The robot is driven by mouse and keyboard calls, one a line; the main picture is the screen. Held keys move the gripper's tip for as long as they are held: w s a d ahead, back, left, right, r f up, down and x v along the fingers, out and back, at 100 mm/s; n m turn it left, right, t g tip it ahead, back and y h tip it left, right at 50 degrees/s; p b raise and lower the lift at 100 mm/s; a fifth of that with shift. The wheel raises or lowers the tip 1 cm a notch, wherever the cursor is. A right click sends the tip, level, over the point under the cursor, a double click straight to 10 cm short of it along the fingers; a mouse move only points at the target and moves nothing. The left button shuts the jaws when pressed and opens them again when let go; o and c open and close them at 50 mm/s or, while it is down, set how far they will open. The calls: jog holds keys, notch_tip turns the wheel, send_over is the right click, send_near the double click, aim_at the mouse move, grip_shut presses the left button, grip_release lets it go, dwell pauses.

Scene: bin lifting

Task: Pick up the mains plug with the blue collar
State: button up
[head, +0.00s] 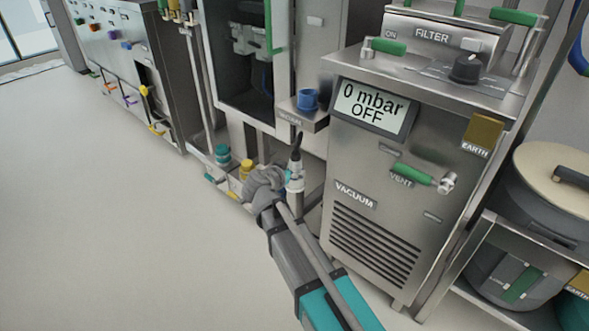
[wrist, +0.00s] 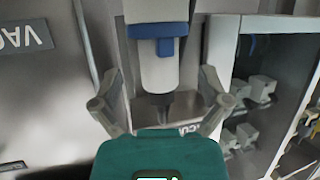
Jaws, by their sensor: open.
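The mains plug (head: 294,178) is white with a dark cable end on top, and stands upright beside the vacuum cabinet in the head view. In the wrist view the plug (wrist: 159,70) is large, with a blue collar (wrist: 165,33) and a blue tab around its white body. My gripper (head: 272,182) is right at the plug in the head view. In the wrist view my gripper (wrist: 158,84) is open, with one finger on each side of the plug and visible gaps between. The plug's lower part is partly hidden by my gripper in the head view.
The vacuum cabinet (head: 380,215), reading "0 mbar OFF", stands close on the right. A blue socket (head: 308,98) sits on a small ledge above the plug. Yellow (head: 246,168) and teal (head: 222,154) fittings are low to the left. The floor (head: 120,220) at left is clear.

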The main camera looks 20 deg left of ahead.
aim_at(292, 169)
jog(key=shift+b+x, duration=0.6)
jog(key=shift+x, duration=1.3)
grip_shut()
